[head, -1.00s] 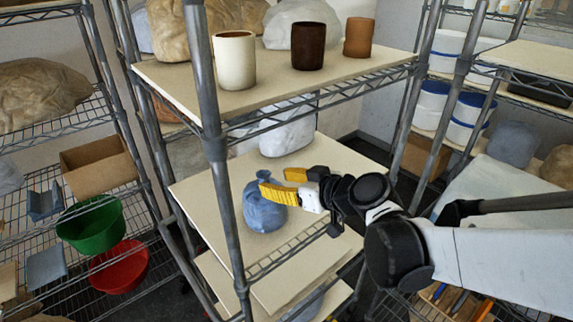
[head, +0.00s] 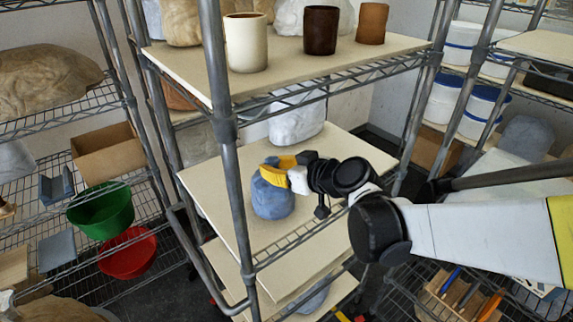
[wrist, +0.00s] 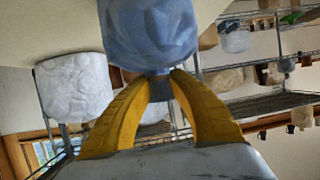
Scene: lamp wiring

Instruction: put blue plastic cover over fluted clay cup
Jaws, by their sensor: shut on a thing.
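The blue plastic cover (head: 273,200) is a rounded, crumpled shape on the pale middle shelf board (head: 225,200). My gripper (head: 264,174) is at its top, with its yellow fingers shut on it. In the wrist view, which shows the shelf overhead, the fingertips (wrist: 158,80) pinch a gathered tip of the blue cover (wrist: 150,35). The cover looks full and seems to rest on the board; what is under it is hidden. On the upper board stand a cream cup (head: 246,45), a dark brown cup (head: 321,32) and a terracotta cup (head: 372,24); I cannot make out fluting on any.
A white wrapped lump (head: 297,122) stands behind the cover on the same board. A grey shelf post (head: 225,130) rises at the front left. The upper board (head: 290,70) hangs above my gripper. The board right of the cover is partly free.

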